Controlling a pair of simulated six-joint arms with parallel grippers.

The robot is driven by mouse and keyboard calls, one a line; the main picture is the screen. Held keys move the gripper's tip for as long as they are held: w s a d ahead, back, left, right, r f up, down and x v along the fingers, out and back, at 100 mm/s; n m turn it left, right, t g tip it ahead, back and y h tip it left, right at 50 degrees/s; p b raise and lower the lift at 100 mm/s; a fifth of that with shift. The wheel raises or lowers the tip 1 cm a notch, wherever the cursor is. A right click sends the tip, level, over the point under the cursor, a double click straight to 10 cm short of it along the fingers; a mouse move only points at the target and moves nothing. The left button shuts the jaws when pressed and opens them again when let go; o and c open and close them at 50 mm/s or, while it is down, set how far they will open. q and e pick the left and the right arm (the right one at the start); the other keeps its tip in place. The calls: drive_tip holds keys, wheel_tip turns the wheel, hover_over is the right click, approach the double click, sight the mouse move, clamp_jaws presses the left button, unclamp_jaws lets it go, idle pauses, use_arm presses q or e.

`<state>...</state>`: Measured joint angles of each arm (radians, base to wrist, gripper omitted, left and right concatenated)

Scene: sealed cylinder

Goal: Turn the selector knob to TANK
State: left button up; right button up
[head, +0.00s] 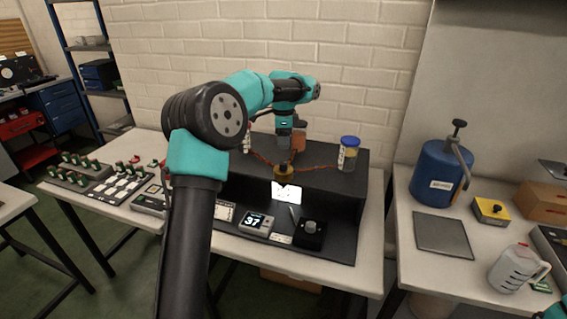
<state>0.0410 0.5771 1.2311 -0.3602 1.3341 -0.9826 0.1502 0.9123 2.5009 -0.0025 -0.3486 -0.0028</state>
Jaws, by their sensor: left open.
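A brass-coloured valve (283,172), which looks like the selector knob, stands on the front part of the black bench rig. Reddish hoses run from it to both sides. A white plate (286,192) with dark marks is on the rig's face below it; I cannot read its words or the knob's setting. My left gripper (284,152) points down just above the valve's top; it is open, and whether its fingers touch the knob is too small to tell. My right gripper is out of view; only a bit of teal arm shows at the lower right corner.
A jar with a blue lid (348,153) stands right of the valve. A display reading 37 (256,224) and a black box with a grey knob (309,230) lie in front. On the right table are a blue tank (438,170) and a white jug (515,268).

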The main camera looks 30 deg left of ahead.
sight(283, 163)
use_arm(q)
wheel_tip(283, 163, down, 10)
drive_tip(key=shift+r, duration=0.2)
drive_tip(key=shift+c, duration=0.4)
drive_tip(key=c, duration=0.8)
drive_tip(key=shift+c, duration=0.2)
drive_tip(key=shift+n, duration=0.4)
drive_tip(key=n, duration=1.1)
